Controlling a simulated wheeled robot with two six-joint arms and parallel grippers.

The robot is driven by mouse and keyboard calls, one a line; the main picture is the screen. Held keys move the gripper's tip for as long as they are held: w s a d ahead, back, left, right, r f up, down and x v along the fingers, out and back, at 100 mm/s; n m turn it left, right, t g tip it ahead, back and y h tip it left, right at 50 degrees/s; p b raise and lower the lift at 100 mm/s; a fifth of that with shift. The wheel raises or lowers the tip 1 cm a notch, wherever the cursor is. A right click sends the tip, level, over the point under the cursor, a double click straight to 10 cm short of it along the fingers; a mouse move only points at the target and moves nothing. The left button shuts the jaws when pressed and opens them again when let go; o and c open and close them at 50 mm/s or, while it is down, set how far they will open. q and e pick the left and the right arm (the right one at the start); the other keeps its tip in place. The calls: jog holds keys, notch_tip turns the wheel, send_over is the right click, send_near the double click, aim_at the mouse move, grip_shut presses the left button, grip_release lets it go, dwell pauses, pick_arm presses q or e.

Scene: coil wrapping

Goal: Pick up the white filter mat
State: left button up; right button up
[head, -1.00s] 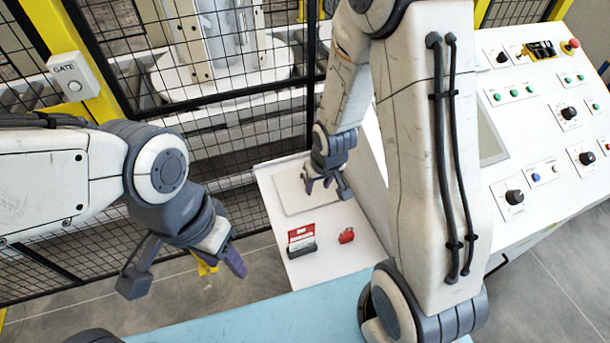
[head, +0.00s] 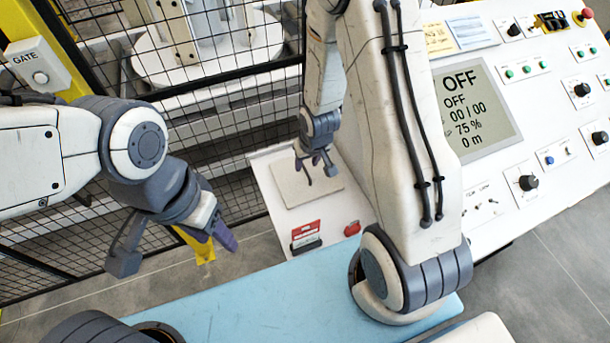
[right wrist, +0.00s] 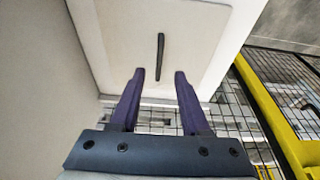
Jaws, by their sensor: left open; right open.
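The white filter mat (head: 290,192) is a flat, pale square lying on the white shelf beside the console. A dark, narrow strip (right wrist: 160,57) stands out on its face in the right wrist view, where the mat (right wrist: 190,25) fills the upper middle. My right gripper (head: 317,170) is over the mat's far right part, fingers pointing down. In the right wrist view its purple fingers (right wrist: 159,75) are apart with nothing between them, and the strip lies just beyond the gap. My left gripper (head: 178,252) is open and empty, left of the shelf before the fence.
A red and white card in a dark holder (head: 306,237) and a small red object (head: 352,228) lie on the shelf nearer me. A mesh fence (head: 235,110) stands behind. The console (head: 540,140) with its display (head: 475,108) is to the right.

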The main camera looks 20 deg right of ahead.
aim_at(306, 171)
jog(key=shift+p+x, duration=0.65)
jog(key=shift+x, duration=1.5)
jog(key=shift+s+d, duration=0.1)
jog(key=shift+c, duration=0.3)
grip_shut()
jog(key=shift+r, duration=0.1)
